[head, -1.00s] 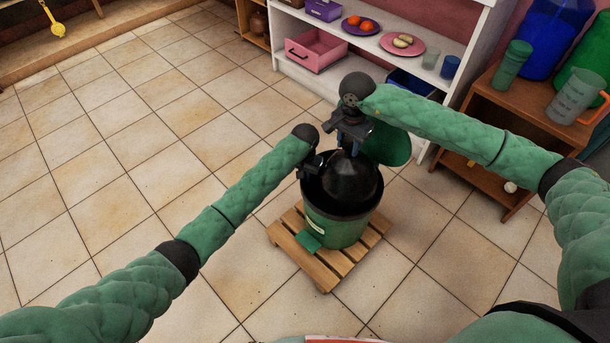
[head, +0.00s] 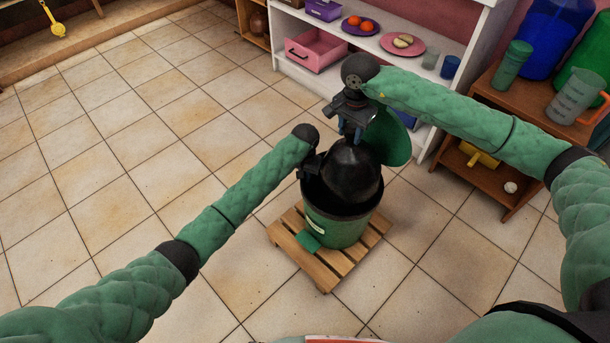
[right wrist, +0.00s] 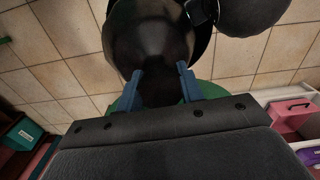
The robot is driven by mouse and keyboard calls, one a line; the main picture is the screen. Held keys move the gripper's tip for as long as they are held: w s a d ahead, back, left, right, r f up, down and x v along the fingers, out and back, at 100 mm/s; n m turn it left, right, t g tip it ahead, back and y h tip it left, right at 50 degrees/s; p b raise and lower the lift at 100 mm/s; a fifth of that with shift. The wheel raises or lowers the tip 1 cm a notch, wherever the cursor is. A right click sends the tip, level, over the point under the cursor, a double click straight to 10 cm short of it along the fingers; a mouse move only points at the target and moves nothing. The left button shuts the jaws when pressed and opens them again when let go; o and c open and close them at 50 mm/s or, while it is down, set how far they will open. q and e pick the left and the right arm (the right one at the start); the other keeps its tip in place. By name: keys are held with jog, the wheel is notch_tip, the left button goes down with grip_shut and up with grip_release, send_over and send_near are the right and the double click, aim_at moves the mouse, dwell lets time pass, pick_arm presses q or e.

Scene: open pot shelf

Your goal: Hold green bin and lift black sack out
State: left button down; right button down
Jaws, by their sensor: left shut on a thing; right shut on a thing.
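The green bin (head: 335,228) stands upright on a wooden pallet (head: 298,262), with a black rim and its green lid (head: 393,142) swung open behind it. The black sack (head: 352,172) bulges up out of the bin's mouth, its lower part hidden inside. My right gripper (head: 352,132) is above the bin, shut on the top of the sack. In the right wrist view the blue fingers (right wrist: 160,85) close on the dark neck of the sack (right wrist: 150,45). My left gripper (head: 308,172) is at the bin's left rim, shut on it; its fingers are hard to see.
A white shelf (head: 300,77) with a pink drawer (head: 315,50) and plates stands behind the bin. A brown wooden shelf (head: 490,130) with bottles and jugs is at the right. The tiled floor left of the bin is clear.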

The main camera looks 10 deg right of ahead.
jog(key=shift+r, duration=2.5)
pick_arm(q)
jog(key=c, duration=1.4)
grip_release()
jog(key=shift+o, duration=0.2)
jog(key=shift+r, duration=3.95)
pick_arm(e)
jog(key=shift+r, duration=0.15)
